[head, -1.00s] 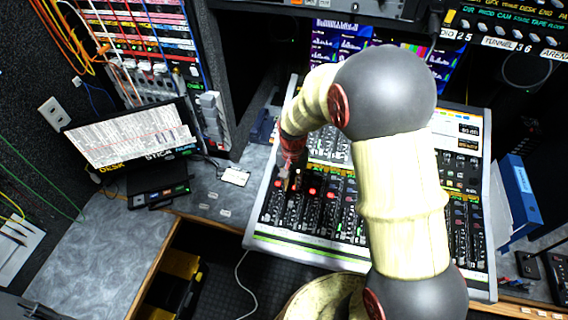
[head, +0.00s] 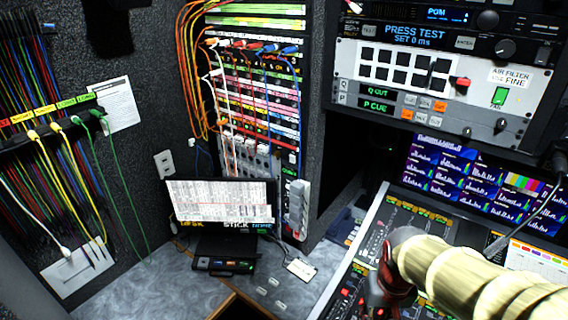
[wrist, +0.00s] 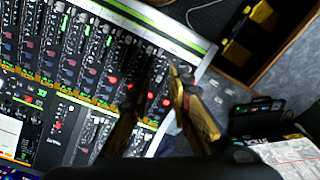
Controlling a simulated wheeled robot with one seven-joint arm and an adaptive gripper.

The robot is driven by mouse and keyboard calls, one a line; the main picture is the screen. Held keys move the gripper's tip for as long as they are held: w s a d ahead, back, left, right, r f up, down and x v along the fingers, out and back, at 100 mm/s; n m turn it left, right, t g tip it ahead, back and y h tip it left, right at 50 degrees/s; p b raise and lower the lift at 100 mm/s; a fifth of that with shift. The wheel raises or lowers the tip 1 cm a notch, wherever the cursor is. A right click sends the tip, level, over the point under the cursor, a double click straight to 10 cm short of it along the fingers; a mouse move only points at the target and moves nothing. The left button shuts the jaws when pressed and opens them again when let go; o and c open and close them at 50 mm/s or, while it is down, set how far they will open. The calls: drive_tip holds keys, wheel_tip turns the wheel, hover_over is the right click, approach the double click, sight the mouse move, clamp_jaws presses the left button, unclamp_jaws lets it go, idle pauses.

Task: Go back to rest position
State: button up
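My cream arm (head: 470,275) reaches in from the lower right of the head view, over the mixing console (head: 372,222). Its dark red wrist section (head: 388,285) hangs down at the bottom edge, and the fingers cannot be made out there. In the wrist view my gripper (wrist: 168,68) points at the console (wrist: 60,70), above its rows of knobs and lit red buttons. The two fingers stand apart, with console surface showing between them. Nothing is held between them. How far the tips are above the console cannot be told.
A small monitor (head: 222,203) and a dark box (head: 225,258) stand on the grey desk (head: 150,290) left of the console. A patch bay (head: 255,95) with orange cables rises behind. An equipment rack (head: 440,80) overhangs the console. More cables hang on the left wall.

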drive_tip(key=s+a+r+n+t+b, duration=0.1)
drive_tip(key=s+a+r+t+b, duration=0.1)
drive_tip(key=s+r, duration=0.4)
wheel_tip(320, 180, up, 3)
drive_tip(key=t+b, duration=0.1)
drive_tip(key=t, duration=0.1)
drive_tip(key=shift+s+t, duration=0.2)
drive_tip(key=shift+t, duration=0.2)
drive_tip(key=shift+b, duration=0.3)
idle(1.2)
